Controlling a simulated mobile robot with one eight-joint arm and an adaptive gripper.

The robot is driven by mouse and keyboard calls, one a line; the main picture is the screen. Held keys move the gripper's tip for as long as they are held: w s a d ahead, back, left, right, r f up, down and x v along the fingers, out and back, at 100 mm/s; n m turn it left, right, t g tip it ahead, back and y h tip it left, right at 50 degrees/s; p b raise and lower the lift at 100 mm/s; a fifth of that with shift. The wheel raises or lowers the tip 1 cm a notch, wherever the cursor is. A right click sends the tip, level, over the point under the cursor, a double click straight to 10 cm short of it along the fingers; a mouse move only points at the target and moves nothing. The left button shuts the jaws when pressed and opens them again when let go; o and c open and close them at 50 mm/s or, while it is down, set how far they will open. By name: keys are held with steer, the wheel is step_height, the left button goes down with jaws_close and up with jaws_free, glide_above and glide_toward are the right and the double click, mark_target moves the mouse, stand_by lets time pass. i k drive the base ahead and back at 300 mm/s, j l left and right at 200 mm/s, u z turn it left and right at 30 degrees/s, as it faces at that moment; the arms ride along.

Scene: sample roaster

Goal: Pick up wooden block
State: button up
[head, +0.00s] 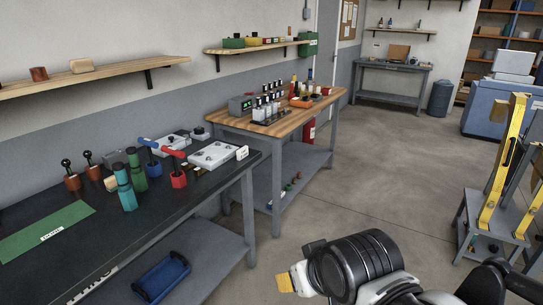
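A pale tan block (82,65), which looks like wood, rests on the upper left wall shelf. A smaller light wood-coloured piece (110,184) sits on the black bench, partly hidden behind a teal cylinder; its full shape cannot be made out. My gripper (292,283) is low in the picture at the end of my dark and white arm, over the floor and well apart from the shelf and both pieces. A small yellowish piece shows at its tip; I cannot tell if it is part of the gripper or something held. The fingers are not clearly visible.
The black bench (70,262) holds teal and green cylinders, red and blue handled tools, a green mat and a white scale. A wood-topped table (230,122) with bottles stands behind. A yellow-railed step stand (505,165) is at right. The floor between is clear.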

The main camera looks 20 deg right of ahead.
mark_target(110, 182)
steer(key=i+j, duration=0.5)
steer(key=i+j+z, duration=0.1)
steer(key=i+j, duration=0.4)
steer(key=j, duration=0.15)
steer(key=i+j+z, duration=0.1)
steer(key=i+j, duration=0.4)
steer(key=j, duration=0.15)
